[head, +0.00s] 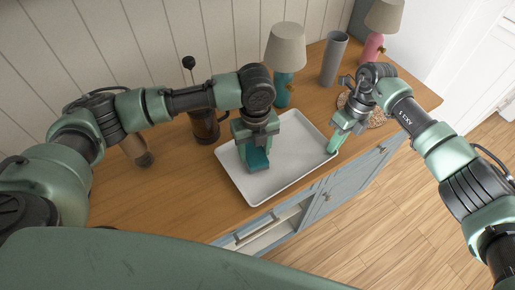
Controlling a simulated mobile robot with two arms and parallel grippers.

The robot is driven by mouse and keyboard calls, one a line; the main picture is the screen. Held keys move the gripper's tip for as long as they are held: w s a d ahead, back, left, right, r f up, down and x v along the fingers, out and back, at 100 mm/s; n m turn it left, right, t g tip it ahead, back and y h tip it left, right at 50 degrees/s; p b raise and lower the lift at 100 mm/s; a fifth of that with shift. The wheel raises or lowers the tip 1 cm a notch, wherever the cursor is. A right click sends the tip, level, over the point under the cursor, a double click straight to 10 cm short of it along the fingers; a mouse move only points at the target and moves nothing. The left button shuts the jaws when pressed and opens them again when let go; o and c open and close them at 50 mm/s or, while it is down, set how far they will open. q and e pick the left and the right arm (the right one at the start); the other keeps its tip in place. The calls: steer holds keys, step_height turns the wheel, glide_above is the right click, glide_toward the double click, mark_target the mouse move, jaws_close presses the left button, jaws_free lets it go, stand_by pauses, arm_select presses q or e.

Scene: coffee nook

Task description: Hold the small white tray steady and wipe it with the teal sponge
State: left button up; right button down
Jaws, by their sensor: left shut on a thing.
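The small white tray (299,156) lies on the wooden counter in the middle of the head view. My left gripper (257,147) points down over the left part of the tray and is shut on the teal sponge (257,160). The sponge is low over the tray floor; I cannot tell whether it touches. My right gripper (335,142) is at the tray's right rim, fingers pointing down. Its fingers overlap the rim, and I cannot tell whether they are closed on it.
A teal lamp with a beige shade (285,48) stands behind the tray. A grey cylinder (334,58) and a pink lamp (371,47) are at the back right. A dark press-like vessel (204,127) stands left of the tray. An open drawer (262,237) is below the counter's front edge.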

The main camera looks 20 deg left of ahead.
arm_select(q)
steer(key=shift+w+d+r, duration=0.1)
steer(key=shift+r, duration=1.2)
steer(key=shift+w+d+r, duration=0.1)
steer(key=shift+r, duration=1.2)
arm_select(e)
steer(key=shift+s+a, duration=0.15)
arm_select(q)
steer(key=shift+r, duration=1.55)
arm_select(e)
steer(key=shift+f, duration=0.1)
steer(key=c, duration=1.6)
jaws_free()
arm_select(q)
steer(key=shift+s, duration=0.1)
arm_select(e)
steer(key=shift+o, duration=0.2)
